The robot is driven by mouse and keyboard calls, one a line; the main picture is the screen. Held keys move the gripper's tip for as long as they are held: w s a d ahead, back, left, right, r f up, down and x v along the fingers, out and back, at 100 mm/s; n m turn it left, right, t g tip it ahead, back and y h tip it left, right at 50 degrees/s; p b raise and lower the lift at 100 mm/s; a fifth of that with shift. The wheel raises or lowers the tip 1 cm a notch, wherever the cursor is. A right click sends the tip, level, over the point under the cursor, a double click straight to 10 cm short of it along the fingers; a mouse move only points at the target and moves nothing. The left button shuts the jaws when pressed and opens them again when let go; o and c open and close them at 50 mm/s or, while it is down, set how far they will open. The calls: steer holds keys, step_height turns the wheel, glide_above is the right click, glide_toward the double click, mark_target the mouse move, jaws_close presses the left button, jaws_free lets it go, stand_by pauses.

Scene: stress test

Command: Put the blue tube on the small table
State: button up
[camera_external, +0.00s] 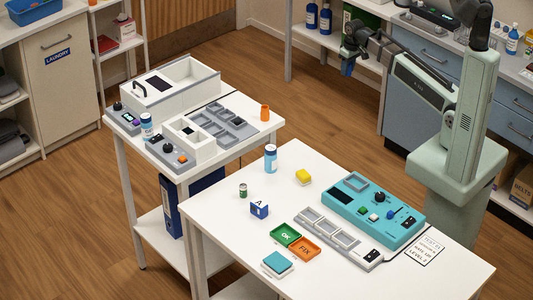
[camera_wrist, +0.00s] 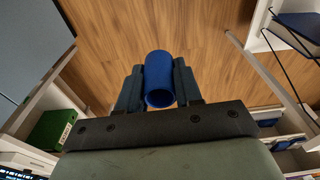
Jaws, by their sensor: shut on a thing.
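The blue tube (camera_wrist: 159,72) is held between the two fingers of my gripper (camera_wrist: 158,84) in the wrist view, its open round end facing the camera. In the external view my gripper (camera_external: 348,60) is at the upper right, in front of the back shelving, with the blue tube (camera_external: 347,69) at its tip. The smaller white table (camera_external: 236,152) stands at the left, well away from my gripper. Grey and white devices, trays, a blue-and-white bottle and an orange cup (camera_external: 265,113) are on it.
A larger white table (camera_external: 230,244) in front carries a teal panel (camera_external: 350,217), green and orange trays, a bottle, a yellow block and a blue box. A shelf with bottles (camera_external: 311,16) and blue drawers (camera_external: 432,87) stand behind my arm. Wooden floor (camera_external: 270,70) lies between.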

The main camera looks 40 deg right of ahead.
steer(key=s+a+r+n, duration=0.1)
steer(key=s+a+n, duration=0.2)
steer(key=a, duration=1)
steer(key=s+a+n, duration=0.2)
steer(key=s+a, duration=0.2)
steer(key=a, duration=0.9)
steer(key=s+a+r+n, duration=0.1)
steer(key=s+a+n, duration=0.2)
steer(key=a, duration=1)
step_height(320, 180, up, 3)
steer(key=n+g+y, duration=0.1)
steer(key=n, duration=0.8)
glide_above(310, 204)
steer(key=shift+s+d+n+g, duration=0.1)
steer(key=shift+n+g, duration=0.05)
steer(key=shift+n, duration=0.5)
steer(key=shift+d+n+g, duration=0.1)
steer(key=shift+n+g, duration=0.05)
steer(key=shift+n, duration=0.5)
steer(key=shift+f, duration=0.1)
steer(key=shift+f, duration=4.9)
steer(key=shift+f, duration=0.15)
